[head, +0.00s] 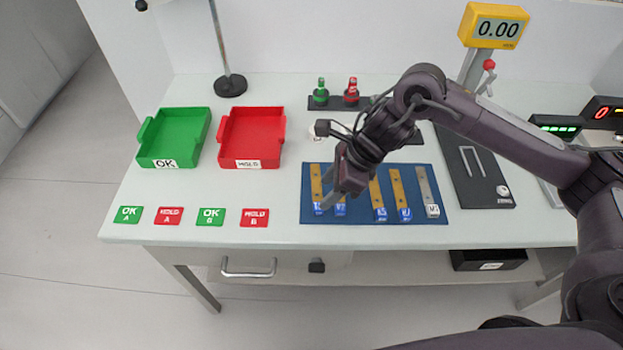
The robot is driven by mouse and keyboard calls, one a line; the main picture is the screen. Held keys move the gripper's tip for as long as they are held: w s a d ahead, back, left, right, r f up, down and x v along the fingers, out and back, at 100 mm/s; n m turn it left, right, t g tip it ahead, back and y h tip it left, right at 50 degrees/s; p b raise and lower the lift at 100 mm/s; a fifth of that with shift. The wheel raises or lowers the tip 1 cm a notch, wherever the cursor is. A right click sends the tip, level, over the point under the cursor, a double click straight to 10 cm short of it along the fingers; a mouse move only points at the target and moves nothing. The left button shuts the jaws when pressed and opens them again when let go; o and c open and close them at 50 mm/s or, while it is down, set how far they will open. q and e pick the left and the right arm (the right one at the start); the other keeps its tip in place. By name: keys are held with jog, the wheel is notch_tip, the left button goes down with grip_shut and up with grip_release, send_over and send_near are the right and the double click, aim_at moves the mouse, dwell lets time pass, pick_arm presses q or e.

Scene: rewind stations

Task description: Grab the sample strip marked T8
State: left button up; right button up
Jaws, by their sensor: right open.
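Several sample strips lie side by side on a blue mat (310,178). The leftmost strip (316,182) is brass-coloured with a blue labelled end. The second strip (340,209) is mostly hidden under my right gripper (327,191). Two more brass strips, a middle one (377,192) and one beside it (400,190), lie right of the gripper. A grey strip (426,188) with a white label is at the right end. The labels are too small to read, so I cannot tell which is T8. My right gripper is open, its fingers over the two left strips. My left gripper is not in view.
A green OK tray (174,140) and a red HOLD tray (253,137) stand at the left. Green and red cards (190,216) lie along the front edge. Small bottles (336,93) stand behind the mat. A black tester (473,165) and yellow display (494,26) are at the right.

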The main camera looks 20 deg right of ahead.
aim_at(317, 186)
jog(key=shift+w+d+r+n+h, duration=0.15)
jog(key=shift+d+r+n, duration=0.1)
jog(key=shift+d, duration=0.35)
jog(key=shift+s+d+r+n+h, duration=0.15)
jog(key=shift+d+n, duration=0.1)
jog(key=shift+d, duration=0.3)
jog(key=shift+d+g, duration=0.3)
jog(key=shift+d, duration=0.1)
jog(key=shift+f+n, duration=0.2)
jog(key=shift+n, duration=0.1)
jog(key=shift+a+f+p, duration=0.7)
jog(key=shift+a+f, duration=0.15)
jog(key=shift+f, duration=0.3)
jog(key=p+x, duration=0.1)
jog(key=x, duration=0.2)
jog(key=shift+s+a+f, duration=0.1)
jog(key=shift+a+f, duration=0.1)
jog(key=shift+f, duration=0.35)
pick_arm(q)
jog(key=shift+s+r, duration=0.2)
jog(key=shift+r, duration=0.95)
pick_arm(e)
jog(key=c, duration=1.1)
